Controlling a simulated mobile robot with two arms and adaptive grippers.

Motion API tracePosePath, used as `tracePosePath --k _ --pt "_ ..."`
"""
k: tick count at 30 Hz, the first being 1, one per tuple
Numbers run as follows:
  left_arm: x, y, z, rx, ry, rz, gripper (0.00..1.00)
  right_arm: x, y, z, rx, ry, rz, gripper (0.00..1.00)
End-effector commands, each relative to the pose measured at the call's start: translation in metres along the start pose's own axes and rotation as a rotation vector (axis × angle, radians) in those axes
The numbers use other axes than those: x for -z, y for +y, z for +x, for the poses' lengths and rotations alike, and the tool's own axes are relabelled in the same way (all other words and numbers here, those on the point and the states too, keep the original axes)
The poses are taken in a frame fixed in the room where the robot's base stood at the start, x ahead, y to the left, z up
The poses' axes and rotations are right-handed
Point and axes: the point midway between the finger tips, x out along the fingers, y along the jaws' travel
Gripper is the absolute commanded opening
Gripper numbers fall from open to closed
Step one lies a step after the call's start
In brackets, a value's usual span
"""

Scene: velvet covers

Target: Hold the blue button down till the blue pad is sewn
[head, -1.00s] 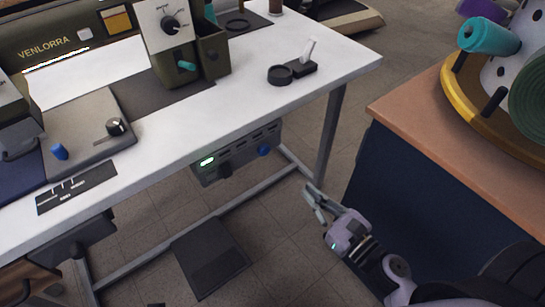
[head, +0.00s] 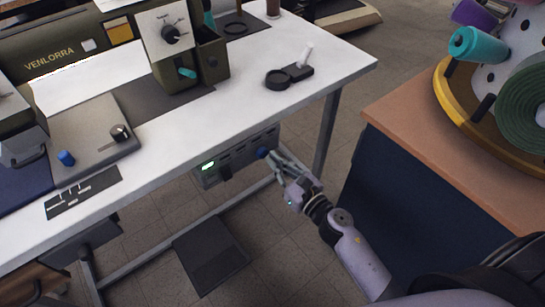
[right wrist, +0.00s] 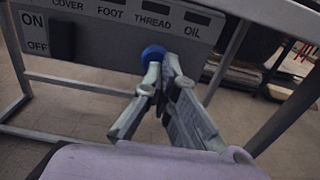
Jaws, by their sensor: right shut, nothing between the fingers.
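The blue button (head: 262,153) is a round knob on the front of the grey control box (head: 236,160) under the white table. In the right wrist view the blue button (right wrist: 153,54) sits below the word THREAD. My right gripper (head: 274,157) is shut and empty, its fingertips at the button. In the right wrist view the fingertips (right wrist: 163,62) overlap the button's lower right edge; whether they press it I cannot tell. A dark blue cloth (head: 20,178) lies at the left by the sewing machine (head: 60,55), partly out of frame. My left gripper is not in view.
A black ON/OFF switch (right wrist: 66,38) sits on the box, left of the button. A table leg (head: 326,135) stands right of my gripper. A blue cabinet (head: 395,190) with thread spools stands further right. A dark pedal (head: 211,258) lies on the floor.

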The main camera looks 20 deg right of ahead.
Motion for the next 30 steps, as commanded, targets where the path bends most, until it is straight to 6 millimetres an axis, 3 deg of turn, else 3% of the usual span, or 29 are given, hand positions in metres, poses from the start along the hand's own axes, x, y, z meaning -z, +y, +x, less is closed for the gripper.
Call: tracePosePath --k 4,15,22,30 --pt "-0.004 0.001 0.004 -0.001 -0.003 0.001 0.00 0.000 0.000 0.009 0.000 0.000 0.000 0.00" --pt "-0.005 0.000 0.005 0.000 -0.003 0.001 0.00 0.001 0.000 0.011 -0.001 0.000 0.000 0.00" --pt "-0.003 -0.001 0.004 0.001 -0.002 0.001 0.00 -0.001 0.000 0.033 -0.001 -0.002 -0.001 0.00" --pt "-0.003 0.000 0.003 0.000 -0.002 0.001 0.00 -0.003 0.000 0.034 0.001 -0.005 0.000 0.00"
